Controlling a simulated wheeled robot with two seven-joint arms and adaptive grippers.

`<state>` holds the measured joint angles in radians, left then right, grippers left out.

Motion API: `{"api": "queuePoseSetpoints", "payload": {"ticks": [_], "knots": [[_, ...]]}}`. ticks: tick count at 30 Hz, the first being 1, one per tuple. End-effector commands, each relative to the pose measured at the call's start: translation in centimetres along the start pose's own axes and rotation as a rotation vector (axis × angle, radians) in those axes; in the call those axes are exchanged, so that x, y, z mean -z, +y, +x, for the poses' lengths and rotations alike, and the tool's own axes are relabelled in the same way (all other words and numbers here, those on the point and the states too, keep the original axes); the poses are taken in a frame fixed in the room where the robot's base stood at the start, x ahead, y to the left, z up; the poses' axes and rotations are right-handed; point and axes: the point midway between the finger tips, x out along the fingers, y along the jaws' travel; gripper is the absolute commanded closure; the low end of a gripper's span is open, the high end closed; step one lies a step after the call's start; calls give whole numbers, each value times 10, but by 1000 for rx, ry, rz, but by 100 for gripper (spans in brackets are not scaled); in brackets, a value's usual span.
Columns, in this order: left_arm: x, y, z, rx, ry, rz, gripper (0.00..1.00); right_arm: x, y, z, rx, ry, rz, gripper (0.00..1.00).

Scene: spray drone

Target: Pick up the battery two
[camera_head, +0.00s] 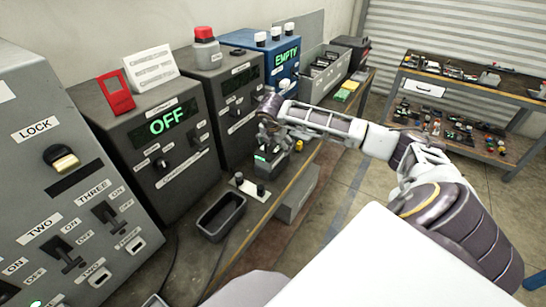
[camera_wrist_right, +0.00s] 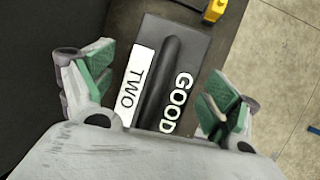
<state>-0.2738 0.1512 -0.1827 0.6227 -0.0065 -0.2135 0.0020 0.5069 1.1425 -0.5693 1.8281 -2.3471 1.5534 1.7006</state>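Battery two is a dark block with a raised black handle (camera_wrist_right: 158,75) and white labels reading TWO and GOOD in the right wrist view. In the head view the battery (camera_head: 268,160) is on the bench, just below my right gripper (camera_head: 268,130), which partly hides it. My right gripper (camera_wrist_right: 155,88) is open, with its green-padded fingers apart on both sides of the battery's handle. Neither finger visibly touches the handle. How high the fingers are above the battery is hard to tell. My left gripper is not in view.
Dark machines, one showing OFF (camera_head: 167,121), line the back. A yellow object (camera_head: 299,145) is close to the battery. A cluttered shelf (camera_head: 475,75) stands at the right.

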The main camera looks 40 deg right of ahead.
Motion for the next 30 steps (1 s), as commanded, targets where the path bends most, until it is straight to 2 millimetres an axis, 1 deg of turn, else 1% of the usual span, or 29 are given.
{"api": "queuePoseSetpoints", "payload": {"ticks": [1,2,19,21,30], "knots": [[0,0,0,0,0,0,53,0,0,0,0,0,0,23],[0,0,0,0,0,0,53,0,0,0,0,0,0,27],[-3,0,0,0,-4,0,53,0,0,0,1,0,-1,100],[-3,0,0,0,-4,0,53,-3,2,-3,-7,-5,2,100],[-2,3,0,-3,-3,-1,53,-3,2,-4,-7,-5,1,100]]}}
